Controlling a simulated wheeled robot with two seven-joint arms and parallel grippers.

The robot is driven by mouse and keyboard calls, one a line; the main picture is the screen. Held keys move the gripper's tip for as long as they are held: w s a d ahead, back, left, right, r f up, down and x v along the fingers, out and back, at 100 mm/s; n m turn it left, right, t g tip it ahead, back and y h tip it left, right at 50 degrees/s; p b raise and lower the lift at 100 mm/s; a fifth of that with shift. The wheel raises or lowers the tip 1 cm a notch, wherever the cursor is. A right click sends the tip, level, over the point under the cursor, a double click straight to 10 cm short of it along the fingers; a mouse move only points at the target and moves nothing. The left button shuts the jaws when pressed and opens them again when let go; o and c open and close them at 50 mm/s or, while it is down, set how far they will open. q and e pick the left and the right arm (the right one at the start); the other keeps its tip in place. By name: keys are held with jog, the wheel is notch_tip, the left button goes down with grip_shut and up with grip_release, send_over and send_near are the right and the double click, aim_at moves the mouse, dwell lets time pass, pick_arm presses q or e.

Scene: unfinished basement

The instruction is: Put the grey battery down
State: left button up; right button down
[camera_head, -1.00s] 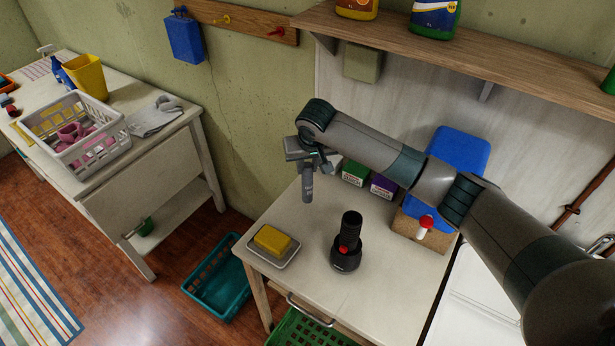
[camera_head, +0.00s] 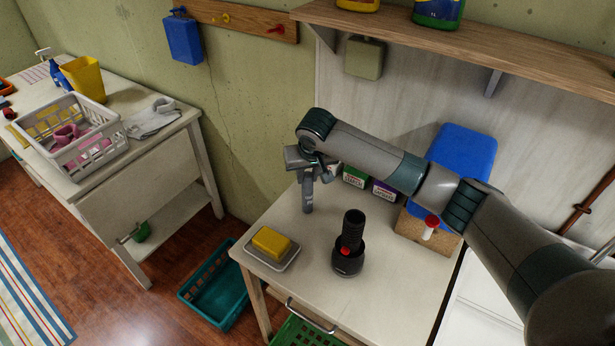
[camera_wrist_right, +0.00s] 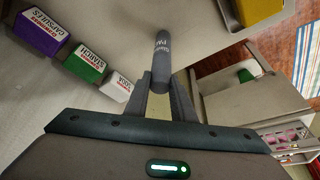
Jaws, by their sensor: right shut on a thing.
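The grey battery (camera_head: 308,196) is a slim grey cylinder and hangs upright below my right gripper (camera_head: 309,174) in the head view. It is over the back left part of the worktop (camera_head: 375,293); I cannot tell whether its lower end touches the surface. In the right wrist view the battery (camera_wrist_right: 162,60) shows pale lettering and sits between the two fingertips of my right gripper (camera_wrist_right: 165,88), which is shut on it. My left gripper is not in view.
A black flashlight (camera_head: 350,245), a tray with a yellow sponge (camera_head: 270,242), small green (camera_head: 355,176) and purple boxes (camera_head: 383,190), and a blue container (camera_head: 462,155) stand on the worktop. A teal basket (camera_head: 216,285) is on the floor.

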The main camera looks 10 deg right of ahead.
jog(key=shift+f, duration=0.1)
jog(key=c, duration=1.5)
grip_release()
jog(key=shift+s+r, duration=0.15)
jog(key=shift+r, duration=0.3)
jog(key=b+v, duration=0.3)
jog(key=v, duration=0.8)
jog(key=shift+r, duration=0.1)
